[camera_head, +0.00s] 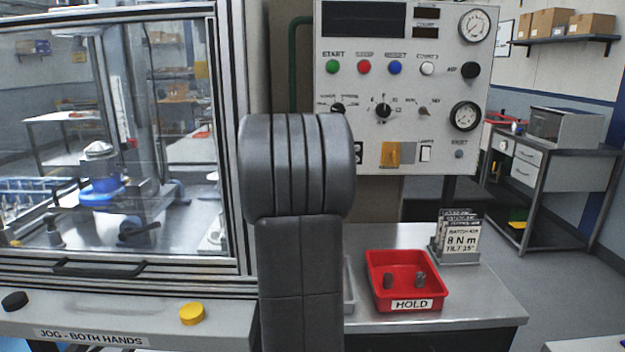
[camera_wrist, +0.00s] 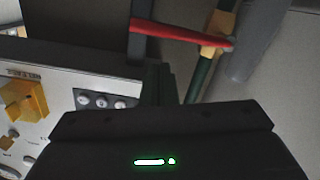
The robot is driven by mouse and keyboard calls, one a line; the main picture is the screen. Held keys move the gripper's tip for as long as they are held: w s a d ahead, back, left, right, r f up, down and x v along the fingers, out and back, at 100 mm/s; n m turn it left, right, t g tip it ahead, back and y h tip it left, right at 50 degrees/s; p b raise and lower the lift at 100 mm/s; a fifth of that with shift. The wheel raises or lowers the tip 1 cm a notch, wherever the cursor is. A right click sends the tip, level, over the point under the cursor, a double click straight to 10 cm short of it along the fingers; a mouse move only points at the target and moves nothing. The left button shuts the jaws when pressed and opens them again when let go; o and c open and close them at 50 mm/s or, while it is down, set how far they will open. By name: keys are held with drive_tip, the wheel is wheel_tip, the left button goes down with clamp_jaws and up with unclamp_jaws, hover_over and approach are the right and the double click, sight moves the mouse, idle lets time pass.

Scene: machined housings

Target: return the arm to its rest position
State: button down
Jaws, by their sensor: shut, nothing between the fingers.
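My arm rises in the middle of the head view, its grey rounded joint (camera_head: 297,165) above a straight dark link. It stands in front of the control panel's lower left edge and hides part of the bench. My gripper is not visible in the head view. In the wrist view, my gripper (camera_wrist: 159,84) shows as dark narrow fingers close together beyond a black body with a green light. The fingers are shut with nothing seen between them.
A glazed enclosure (camera_head: 245,150) stands at left, with black (camera_head: 15,301) and yellow (camera_head: 192,314) buttons in front. The control panel (camera_head: 345,80) is behind my arm. A red HOLD tray (camera_head: 401,304) with small parts and a card holder (camera_head: 457,257) sit on the right bench.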

drive_tip(key=r+n+p, duration=0.1)
drive_tip(key=p, duration=0.1)
drive_tip(key=a+n+p, duration=0.1)
drive_tip(key=n+p, duration=0.1)
drive_tip(key=p, duration=0.1)
drive_tip(key=shift+a+r, duration=0.2)
drive_tip(key=shift+r, duration=0.2)
drive_tip(key=shift+a+r, duration=0.15)
drive_tip(key=shift+s, duration=0.1)
